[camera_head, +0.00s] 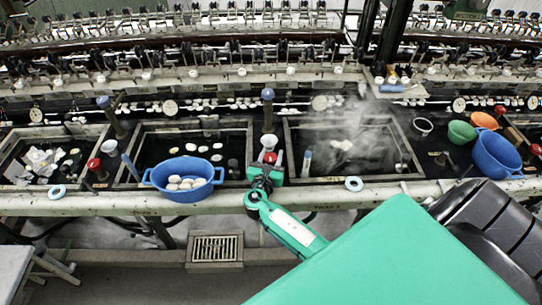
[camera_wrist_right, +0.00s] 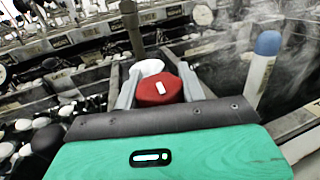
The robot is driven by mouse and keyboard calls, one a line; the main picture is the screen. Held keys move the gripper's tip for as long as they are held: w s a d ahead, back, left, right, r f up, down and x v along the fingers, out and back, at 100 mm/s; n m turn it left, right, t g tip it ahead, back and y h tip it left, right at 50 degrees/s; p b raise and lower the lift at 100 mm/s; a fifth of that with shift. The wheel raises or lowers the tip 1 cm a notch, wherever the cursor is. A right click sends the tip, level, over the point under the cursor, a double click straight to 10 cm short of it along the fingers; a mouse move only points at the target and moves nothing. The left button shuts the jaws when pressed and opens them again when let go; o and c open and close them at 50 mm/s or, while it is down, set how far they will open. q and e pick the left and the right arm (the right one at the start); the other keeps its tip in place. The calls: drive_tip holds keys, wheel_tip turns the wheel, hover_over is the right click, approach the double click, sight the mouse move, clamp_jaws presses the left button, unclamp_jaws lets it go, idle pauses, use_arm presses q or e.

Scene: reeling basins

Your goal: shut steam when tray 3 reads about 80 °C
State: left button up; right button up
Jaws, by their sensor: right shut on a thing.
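A red valve knob (camera_head: 270,157) stands on the ledge between two basins. My right gripper (camera_head: 266,173) is shut on it; in the right wrist view the red knob (camera_wrist_right: 160,91) with a white mark sits between the two fingers. The basin (camera_head: 345,122) to its right gives off steam and holds a few pale cocoons. I cannot make out any temperature reading. My left gripper is out of view.
A blue tub (camera_head: 183,190) of cocoons sits on the front edge left of my gripper. Another blue tub (camera_head: 495,155), a green bowl (camera_head: 461,131) and an orange bowl (camera_head: 484,120) stand at the right. A blue-topped post (camera_head: 267,108) rises behind the knob.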

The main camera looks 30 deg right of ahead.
idle(0.4)
drive_tip(key=o, duration=1)
drive_tip(key=shift+c, duration=0.2)
drive_tip(key=b+v, duration=0.3)
drive_tip(key=v, duration=0.9)
drive_tip(key=shift+s+a+f, duration=0.1)
drive_tip(key=shift+s+a, duration=0.55)
drive_tip(key=shift+a, duration=0.05)
